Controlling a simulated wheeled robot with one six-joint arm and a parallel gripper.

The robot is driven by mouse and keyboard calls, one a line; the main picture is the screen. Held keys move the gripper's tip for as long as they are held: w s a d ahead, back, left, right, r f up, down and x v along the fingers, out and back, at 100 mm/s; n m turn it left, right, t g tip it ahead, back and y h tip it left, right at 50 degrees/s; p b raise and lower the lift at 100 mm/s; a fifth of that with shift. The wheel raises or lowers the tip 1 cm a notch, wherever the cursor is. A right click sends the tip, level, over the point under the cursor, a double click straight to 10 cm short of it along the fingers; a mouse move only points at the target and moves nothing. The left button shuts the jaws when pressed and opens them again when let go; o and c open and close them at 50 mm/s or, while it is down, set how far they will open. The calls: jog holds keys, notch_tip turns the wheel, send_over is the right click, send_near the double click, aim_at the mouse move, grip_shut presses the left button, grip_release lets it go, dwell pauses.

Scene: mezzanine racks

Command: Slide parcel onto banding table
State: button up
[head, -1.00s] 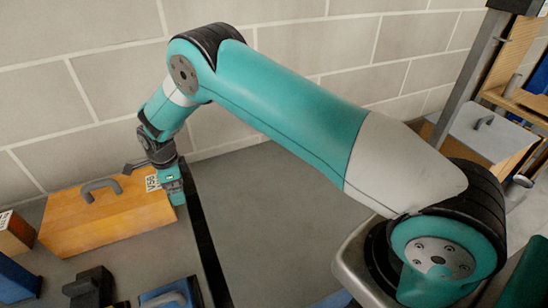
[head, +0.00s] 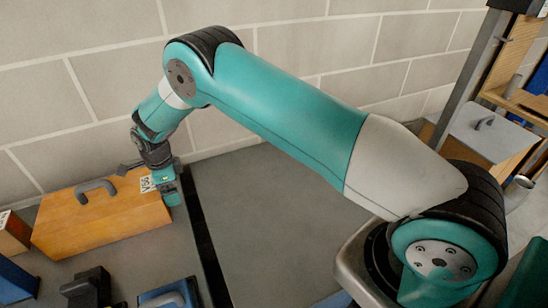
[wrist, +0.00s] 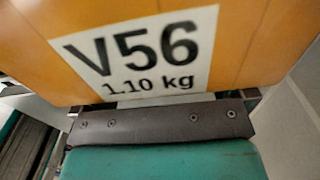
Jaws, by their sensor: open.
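The parcel (head: 95,222) is an orange box with a grey handle on top and a white label at its right end. It lies on the grey surface at the left. In the wrist view its orange face (wrist: 270,40) fills the top, with a label reading V56, 1.10 kg. My gripper (head: 168,193) is low at the parcel's right end, open, not around the parcel. Its dark front bar is against or very close to the face; exact contact is hard to see. Which surface is the banding table is not marked; grey surfaces lie on both sides of a black strip (head: 203,245).
A small brown box (head: 14,235) stands just left of the parcel. Blue and black objects, including a black block (head: 88,288), sit in front of it. A block wall runs behind. The grey surface (head: 265,215) right of the strip is clear.

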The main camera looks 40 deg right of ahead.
jog(key=shift+a, duration=0.4)
dwell(0.3)
jog(key=shift+s+d+p, duration=0.15)
jog(key=shift+d, duration=0.6)
jog(key=shift+s+d+p, duration=0.1)
jog(key=shift+d+p, duration=0.05)
jog(key=shift+d, duration=0.6)
notch_tip(320, 180, up, 13)
jog(key=p, duration=0.7)
